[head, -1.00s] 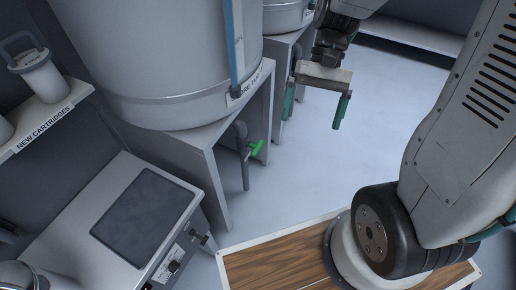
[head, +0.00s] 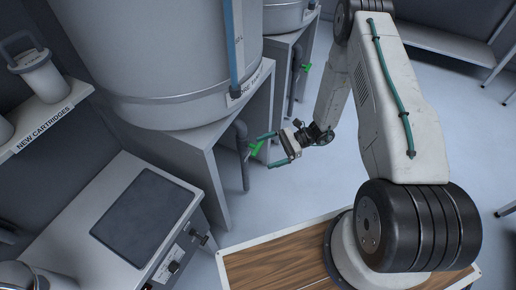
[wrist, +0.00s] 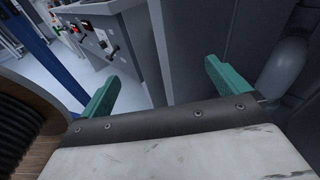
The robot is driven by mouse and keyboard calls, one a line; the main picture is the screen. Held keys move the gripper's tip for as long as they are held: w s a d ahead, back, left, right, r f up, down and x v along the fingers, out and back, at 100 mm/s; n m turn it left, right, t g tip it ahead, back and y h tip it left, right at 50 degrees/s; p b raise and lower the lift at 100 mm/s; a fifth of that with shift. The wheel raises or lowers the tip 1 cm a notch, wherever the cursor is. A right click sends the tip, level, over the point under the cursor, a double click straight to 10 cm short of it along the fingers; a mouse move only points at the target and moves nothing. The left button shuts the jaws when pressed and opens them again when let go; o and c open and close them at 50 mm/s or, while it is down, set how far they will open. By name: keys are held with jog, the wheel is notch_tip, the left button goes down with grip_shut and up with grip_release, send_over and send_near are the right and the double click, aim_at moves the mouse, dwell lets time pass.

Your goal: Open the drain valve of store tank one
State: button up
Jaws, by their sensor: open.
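Store tank one (head: 165,60) is a large grey tank on a stand at upper left, its label partly hidden. In the wrist view the gripper (wrist: 162,74) is empty, a grey pipe elbow (wrist: 288,65) is right of the fingers, and the green handle is not visible.
A second tank (head: 288,14) behind has its own green valve handle (head: 306,67). A grey cabinet (head: 120,225) with a control panel stands at front left. A shelf (head: 50,120) labelled "NEW CARTRIDGES" holds a canister. The floor to the right is largely clear.

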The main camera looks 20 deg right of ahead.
notch_tip(320, 180, down, 15)
jog(key=w+d+m+t+h, duration=0.1)
jog(key=w+m+t, duration=0.1)
jog(key=m+t, duration=0.55)
jog(key=m+t+h, duration=0.2)
jog(key=t+h, duration=0.1)
jog(key=t, duration=0.2)
send_near(258, 147)
jog(key=x, duration=1)
jog(key=shift+a+f, duration=0.1)
jog(key=shift+f, duration=0.25)
jog(key=c, duration=0.7)
